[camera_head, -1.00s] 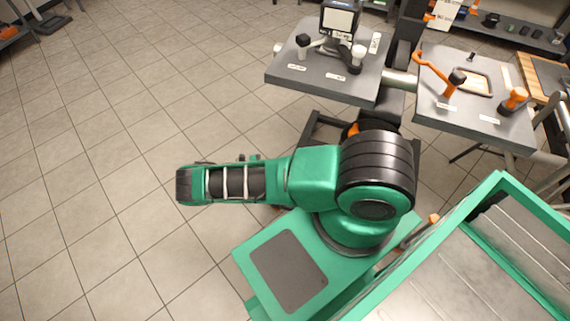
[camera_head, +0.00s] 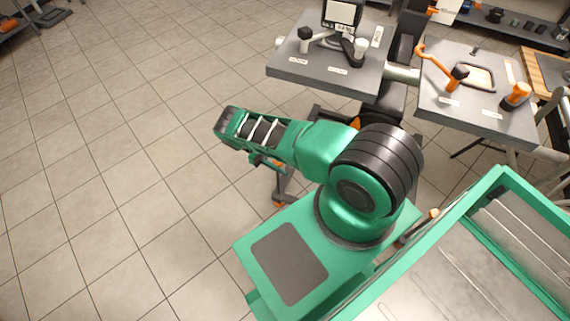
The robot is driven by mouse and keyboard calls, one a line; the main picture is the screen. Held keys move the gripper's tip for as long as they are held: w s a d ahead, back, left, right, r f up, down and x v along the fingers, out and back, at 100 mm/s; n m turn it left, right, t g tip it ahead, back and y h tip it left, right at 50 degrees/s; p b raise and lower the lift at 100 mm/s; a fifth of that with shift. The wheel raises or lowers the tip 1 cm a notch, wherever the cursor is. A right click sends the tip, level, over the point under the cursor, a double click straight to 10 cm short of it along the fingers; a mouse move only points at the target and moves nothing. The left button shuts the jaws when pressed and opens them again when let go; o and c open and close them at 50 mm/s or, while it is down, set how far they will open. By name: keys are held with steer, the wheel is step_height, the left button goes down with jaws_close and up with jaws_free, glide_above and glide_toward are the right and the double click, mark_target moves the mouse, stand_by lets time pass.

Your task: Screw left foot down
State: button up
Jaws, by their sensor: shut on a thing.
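A dark stand with a low frame carries two grey tabletops. An orange foot (camera_head: 278,204) shows at the near left end of the frame, just below my arm in the head view. It is small, and I cannot tell how far it is screwed down.
The left tabletop (camera_head: 300,74) holds a screen and black and white handles. The right tabletop (camera_head: 440,107) holds an orange lever (camera_head: 440,68) and an orange knob (camera_head: 516,96). Tiled floor (camera_head: 100,200) at the left is clear.

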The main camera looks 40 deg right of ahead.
steer(key=shift+w+d+m+y, duration=0.1)
steer(key=shift+w+m+y, duration=0.05)
steer(key=shift+m+y, duration=0.15)
steer(key=o, duration=1)
steer(key=shift+o, duration=0.2)
steer(key=shift+r, duration=0.1)
steer(key=s+a+r, duration=0.3)
steer(key=a+r, duration=0.7)
steer(key=a, duration=0.1)
steer(key=shift+s+r, duration=0.35)
steer(key=shift+s+a, duration=0.1)
